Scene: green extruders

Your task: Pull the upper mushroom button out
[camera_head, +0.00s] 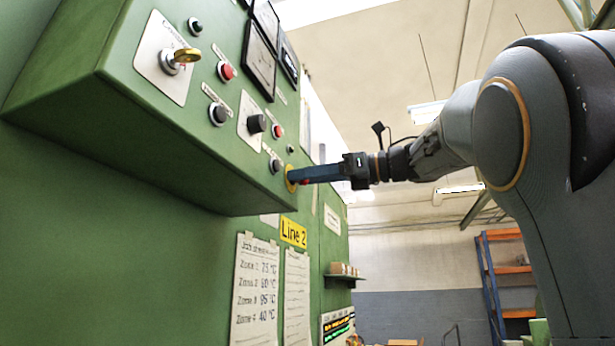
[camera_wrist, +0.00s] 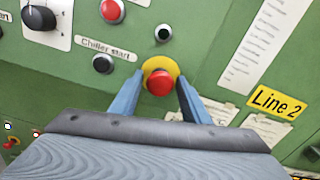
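The red mushroom button (camera_wrist: 158,83) sits on a round yellow plate on the green panel, in the middle of the wrist view. In the head view its yellow plate (camera_head: 290,179) shows at the box's right end, with the button mostly hidden by my fingers. My gripper (camera_wrist: 160,80) is open, with one blue finger on each side of the button and a small gap showing on both sides. In the head view my gripper (camera_head: 298,175) reaches the panel from the right, its fingertips at the yellow plate.
A black button (camera_wrist: 103,64) labelled "Chiller start", a red button (camera_wrist: 112,11) and a dark round fitting (camera_wrist: 163,33) are close by. A yellow "Line 2" label (camera_head: 293,231) and paper sheets (camera_head: 256,290) are below. A small shelf (camera_head: 344,277) juts out lower right.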

